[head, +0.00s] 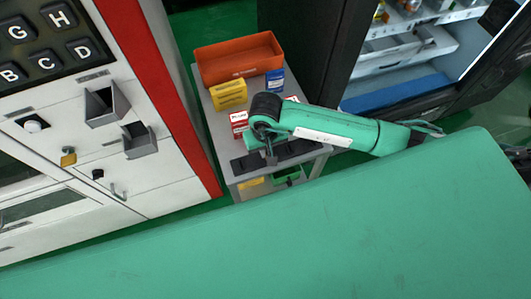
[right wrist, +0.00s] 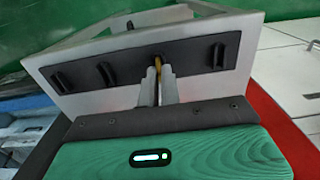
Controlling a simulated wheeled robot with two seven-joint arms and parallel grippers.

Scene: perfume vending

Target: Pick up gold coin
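The gold coin (right wrist: 158,66) shows as a thin yellow edge in the right wrist view, standing upright at the black slotted strip (right wrist: 195,58). The two grey fingers of my right gripper (right wrist: 161,84) sit close together on either side of it and look closed on it. The coin is still at the strip. In the head view, my right gripper (head: 268,152) is over the front part of the small grey table (head: 222,128), and the coin is hidden there. My left gripper is not in view.
On the table are an orange bin (head: 240,60), a yellow box (head: 229,95), a blue box (head: 275,82) and a red and white box (head: 239,124). A vending machine (head: 150,185) with a red edge stands left. An open dark cabinet (head: 400,70) stands right.

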